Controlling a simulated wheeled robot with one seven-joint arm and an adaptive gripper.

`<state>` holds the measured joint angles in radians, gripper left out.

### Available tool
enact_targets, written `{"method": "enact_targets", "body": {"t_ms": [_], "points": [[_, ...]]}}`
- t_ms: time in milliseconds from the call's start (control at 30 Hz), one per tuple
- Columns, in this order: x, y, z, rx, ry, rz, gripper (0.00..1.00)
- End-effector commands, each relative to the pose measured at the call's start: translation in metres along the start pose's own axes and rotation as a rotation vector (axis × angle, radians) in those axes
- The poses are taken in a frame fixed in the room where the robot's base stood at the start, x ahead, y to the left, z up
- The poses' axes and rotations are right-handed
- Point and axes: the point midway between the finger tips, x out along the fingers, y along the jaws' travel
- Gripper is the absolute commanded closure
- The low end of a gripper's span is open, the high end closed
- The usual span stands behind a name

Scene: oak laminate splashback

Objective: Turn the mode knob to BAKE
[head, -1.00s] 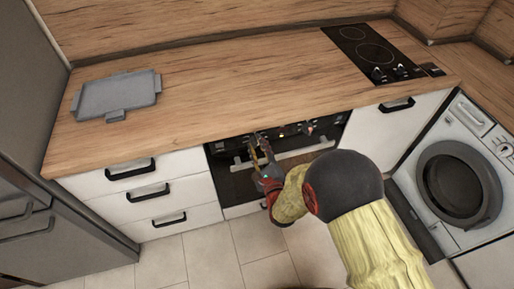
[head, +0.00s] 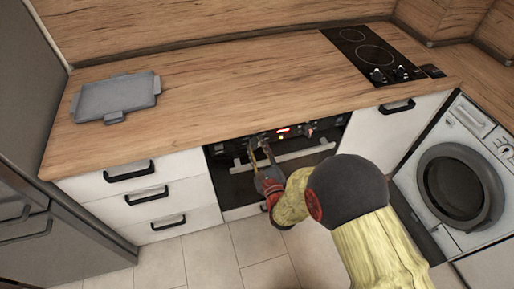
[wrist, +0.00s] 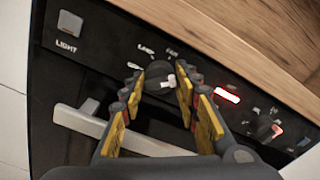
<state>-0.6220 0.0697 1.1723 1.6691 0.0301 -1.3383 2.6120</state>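The black mode knob (wrist: 158,74) shows on the oven's control panel in the wrist view, with a white mark on its right side. Small labels surround it; one above reads like FAN, and most others are blurred or covered. My gripper (wrist: 160,86) has one yellow-padded finger on each side of the knob. The fingers are spread, with small gaps to the knob visible, so it looks open. In the head view my gripper (head: 260,144) is at the panel, and the knob is hard to make out there.
A lit red display (wrist: 227,95) is right of the knob. Beyond it is a second knob (wrist: 266,131) with a red glow. A LIGHT button (wrist: 69,23) is at upper left. The oven door handle (wrist: 78,121) runs below my fingers. The worktop (head: 230,85) overhangs above.

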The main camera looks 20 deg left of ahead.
Motion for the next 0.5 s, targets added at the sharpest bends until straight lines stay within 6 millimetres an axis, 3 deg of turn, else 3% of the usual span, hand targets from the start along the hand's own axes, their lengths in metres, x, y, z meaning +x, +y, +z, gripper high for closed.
{"method": "enact_targets", "body": {"t_ms": [267,500], "points": [[0.0001,0.0001,0.0005,-0.001,-0.001,0.0,0.51],[0.0001,0.0001,0.0009,-0.001,-0.002,0.0,0.51]]}}
